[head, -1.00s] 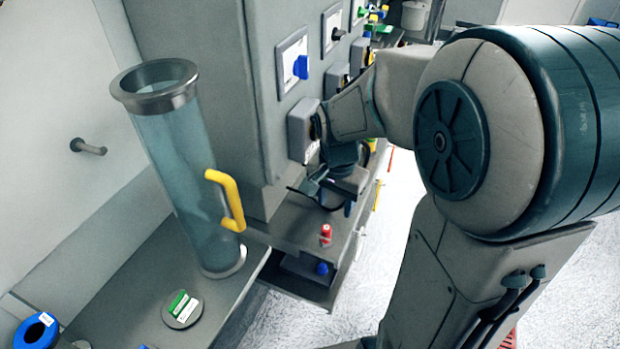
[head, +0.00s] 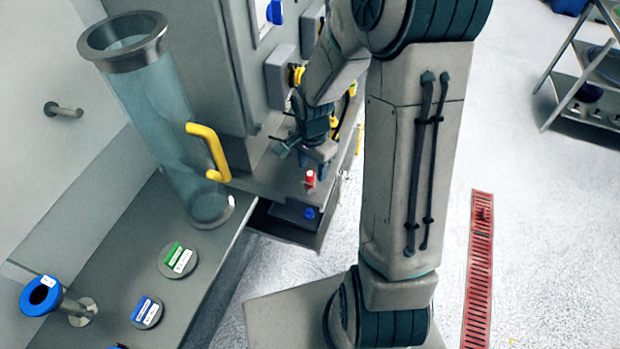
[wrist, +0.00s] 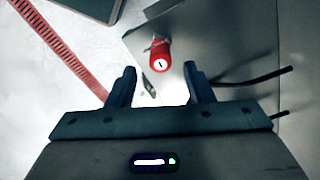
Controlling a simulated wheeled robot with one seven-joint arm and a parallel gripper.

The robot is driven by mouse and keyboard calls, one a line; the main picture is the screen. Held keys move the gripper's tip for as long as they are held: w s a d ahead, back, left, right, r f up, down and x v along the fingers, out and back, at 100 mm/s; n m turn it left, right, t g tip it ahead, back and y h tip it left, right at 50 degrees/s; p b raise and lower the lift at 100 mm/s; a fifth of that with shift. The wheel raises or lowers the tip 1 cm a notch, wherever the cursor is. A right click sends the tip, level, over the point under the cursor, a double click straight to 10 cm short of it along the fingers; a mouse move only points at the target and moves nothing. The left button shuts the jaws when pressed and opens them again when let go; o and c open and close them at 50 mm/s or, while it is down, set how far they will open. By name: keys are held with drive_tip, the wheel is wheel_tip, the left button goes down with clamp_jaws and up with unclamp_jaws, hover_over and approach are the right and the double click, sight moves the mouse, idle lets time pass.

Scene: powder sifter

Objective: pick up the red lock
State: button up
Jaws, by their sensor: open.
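The red lock (head: 310,179) stands near the front edge of the grey shelf below the cabinet in the head view. In the wrist view the red lock (wrist: 160,56) shows ahead of the fingers, between their lines and a little beyond the tips. My gripper (wrist: 160,82) is open and empty, with its two dark fingers apart. In the head view my gripper (head: 312,158) is just above and behind the lock, close to the shelf. Whether the fingers touch the lock is not clear, but the wrist view shows a gap.
A glass cylinder (head: 160,110) with a yellow handle (head: 212,152) stands left of the shelf. A blue item (head: 309,213) sits on a lower ledge under the lock. Labelled discs (head: 178,260) lie on the left counter. Dark thin rods (wrist: 245,80) show right of the fingers.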

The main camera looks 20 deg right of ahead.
sight(310, 173)
drive_tip(key=shift+s+a+f+p, duration=0.1)
drive_tip(key=shift+a+f+p, duration=0.1)
drive_tip(key=shift+f, duration=1.05)
drive_tip(key=shift+a+f+p, duration=0.1)
drive_tip(key=shift+f+p, duration=0.05)
drive_tip(key=shift+f, duration=1.1)
clamp_jaws()
